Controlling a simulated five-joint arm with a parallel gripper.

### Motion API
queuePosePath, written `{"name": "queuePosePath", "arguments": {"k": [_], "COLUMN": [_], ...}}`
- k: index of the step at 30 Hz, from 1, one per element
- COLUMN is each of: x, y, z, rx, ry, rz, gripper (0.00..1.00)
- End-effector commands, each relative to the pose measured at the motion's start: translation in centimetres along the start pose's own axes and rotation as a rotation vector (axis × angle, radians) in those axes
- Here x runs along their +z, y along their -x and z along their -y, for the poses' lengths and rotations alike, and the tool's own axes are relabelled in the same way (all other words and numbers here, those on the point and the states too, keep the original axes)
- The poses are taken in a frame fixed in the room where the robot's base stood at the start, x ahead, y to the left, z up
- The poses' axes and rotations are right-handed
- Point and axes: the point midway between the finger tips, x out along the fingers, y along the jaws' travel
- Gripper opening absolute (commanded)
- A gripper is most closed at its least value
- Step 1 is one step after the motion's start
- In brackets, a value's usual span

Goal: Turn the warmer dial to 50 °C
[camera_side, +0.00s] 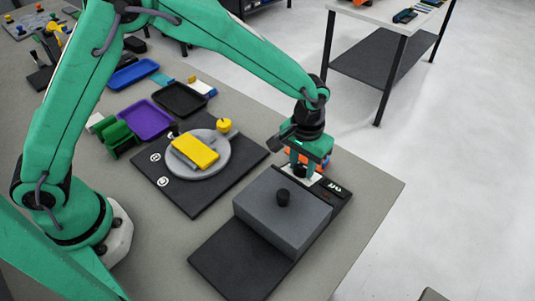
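My gripper (304,170) points down at the far end of the box, close over this panel. An orange part shows at the gripper, and I cannot tell what it belongs to. The dial itself cannot be made out; the gripper may hide it. The dial's setting cannot be read, nor whether the fingers touch anything.
Left of the warmer, a black board (184,203) holds a round grey plate (223,172) with a yellow block (195,151) and a yellow knob (224,125). Purple (145,119), black (180,98) and blue (133,75) trays lie behind. The table's right edge is near the warmer.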

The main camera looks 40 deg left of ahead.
Motion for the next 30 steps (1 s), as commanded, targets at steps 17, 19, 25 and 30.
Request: {"name": "queuePosePath", "arguments": {"k": [17,19,25,30], "x": [-0.04,-0.05,-0.07,-0.04], "y": [0.06,0.06,0.05,0.04], "z": [0.17,0.19,0.24,0.16], "rx": [0.008,0.008,0.008,0.008], "ry": [-0.123,-0.122,-0.12,-0.121], "rz": [-0.017,-0.017,-0.017,-0.017], "gripper": [0.09,0.09,0.49,0.53]}}
